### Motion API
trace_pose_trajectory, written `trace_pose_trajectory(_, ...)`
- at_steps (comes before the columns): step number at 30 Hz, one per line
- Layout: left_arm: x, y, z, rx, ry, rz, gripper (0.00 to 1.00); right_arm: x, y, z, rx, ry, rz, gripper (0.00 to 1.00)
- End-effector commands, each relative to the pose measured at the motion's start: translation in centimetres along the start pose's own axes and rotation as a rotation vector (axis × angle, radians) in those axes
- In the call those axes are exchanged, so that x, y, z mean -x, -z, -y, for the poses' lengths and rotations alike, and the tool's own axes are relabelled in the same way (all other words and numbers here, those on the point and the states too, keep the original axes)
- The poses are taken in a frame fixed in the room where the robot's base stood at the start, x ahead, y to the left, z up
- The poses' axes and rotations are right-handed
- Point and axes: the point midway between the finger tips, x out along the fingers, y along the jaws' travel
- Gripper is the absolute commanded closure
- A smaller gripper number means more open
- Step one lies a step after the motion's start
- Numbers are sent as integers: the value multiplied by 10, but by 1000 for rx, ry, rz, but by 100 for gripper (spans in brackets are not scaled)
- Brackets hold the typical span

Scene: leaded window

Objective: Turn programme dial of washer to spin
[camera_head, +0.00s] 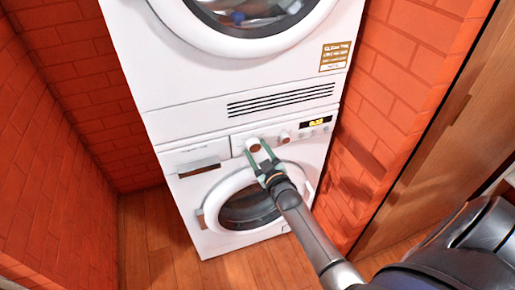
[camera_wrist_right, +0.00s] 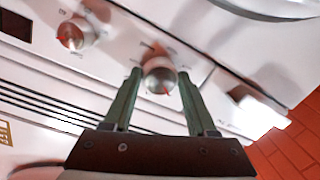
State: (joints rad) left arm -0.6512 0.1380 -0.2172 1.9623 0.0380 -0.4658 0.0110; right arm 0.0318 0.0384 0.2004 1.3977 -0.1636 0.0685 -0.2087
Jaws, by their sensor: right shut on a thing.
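The white washer (camera_head: 190,215) is the lower machine of a stacked pair, with its control strip above a round door. My right gripper (camera_head: 261,152) reaches up to the strip and is shut on a round dial (camera_head: 252,145) with a dull metallic face. In the right wrist view the dial (camera_wrist_right: 160,78) sits between the two green fingertips of the gripper (camera_wrist_right: 159,74), and a small red mark shows on its face. A second knob (camera_head: 285,137) with a red mark is to the right, free of the gripper. The dial's labels are too small to read. My left gripper is out of view.
A second machine with a round door (camera_head: 245,30) stands on top. A lit display (camera_head: 315,123) is at the right of the strip, and a drawer handle (camera_head: 198,167) at the left. Brick walls (camera_head: 60,130) stand close on both sides; wooden floor (camera_head: 160,250) lies in front.

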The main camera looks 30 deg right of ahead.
Motion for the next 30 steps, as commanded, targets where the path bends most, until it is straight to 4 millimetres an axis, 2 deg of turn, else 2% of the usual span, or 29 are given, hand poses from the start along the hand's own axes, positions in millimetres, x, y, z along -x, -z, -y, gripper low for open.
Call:
trace_pose_trajectory(12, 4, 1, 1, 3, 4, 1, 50, 0, 0, 0, -192, 9, -13, 98)
trace_pose_trajectory(29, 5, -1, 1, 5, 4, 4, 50, 0, 0, 1, -224, 10, -15, 98)
trace_pose_trajectory(30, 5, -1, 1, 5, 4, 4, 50, 0, 0, 1, -224, 10, -15, 39)
